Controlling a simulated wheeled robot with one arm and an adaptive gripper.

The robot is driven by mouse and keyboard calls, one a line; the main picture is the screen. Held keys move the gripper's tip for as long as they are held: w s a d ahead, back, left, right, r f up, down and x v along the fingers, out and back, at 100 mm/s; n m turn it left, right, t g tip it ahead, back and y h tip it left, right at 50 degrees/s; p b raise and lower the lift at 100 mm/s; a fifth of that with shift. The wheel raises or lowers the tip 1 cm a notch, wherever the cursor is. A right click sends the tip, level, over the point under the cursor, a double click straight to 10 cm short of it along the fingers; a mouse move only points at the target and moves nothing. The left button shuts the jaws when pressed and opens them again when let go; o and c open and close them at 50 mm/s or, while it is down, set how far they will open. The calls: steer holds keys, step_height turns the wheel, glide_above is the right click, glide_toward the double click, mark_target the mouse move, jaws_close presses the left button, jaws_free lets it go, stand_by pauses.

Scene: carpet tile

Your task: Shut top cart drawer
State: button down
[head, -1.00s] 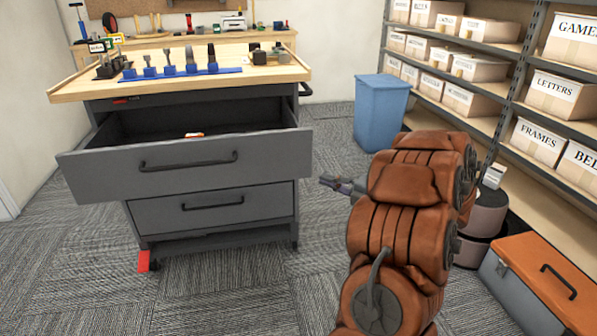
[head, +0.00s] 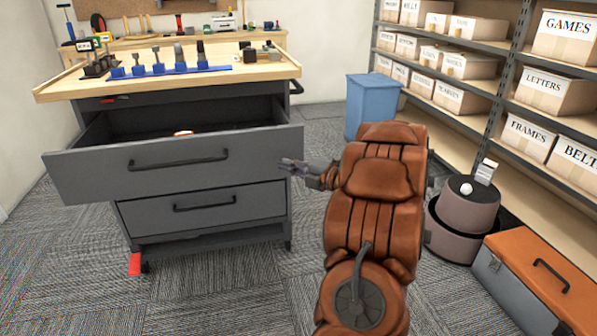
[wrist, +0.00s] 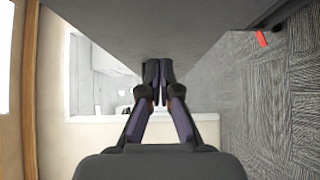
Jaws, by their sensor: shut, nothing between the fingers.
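The top drawer (head: 85,176) of the grey cart is pulled out, its front well forward of the cart body. It has a dark bar handle (head: 178,161), and a small red and white item (head: 184,133) lies inside. The lower drawer (head: 160,217) is shut. My gripper (head: 284,167) is at the right end of the top drawer's front in the head view; contact cannot be told. In the wrist view my gripper (wrist: 158,98) is shut and empty, with a large grey panel (wrist: 180,35) close beyond its fingertips.
The cart's wooden top (head: 120,88) holds several tools. A blue bin (head: 372,100) and a shelf with labelled boxes (head: 546,91) stand to the right. A round brown container (head: 465,210) and an orange-lidded toolbox (head: 535,280) are at the right. Carpet in front is clear.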

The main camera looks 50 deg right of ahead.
steer(key=shift+w+d, duration=0.9)
steer(key=shift+w, duration=0.15)
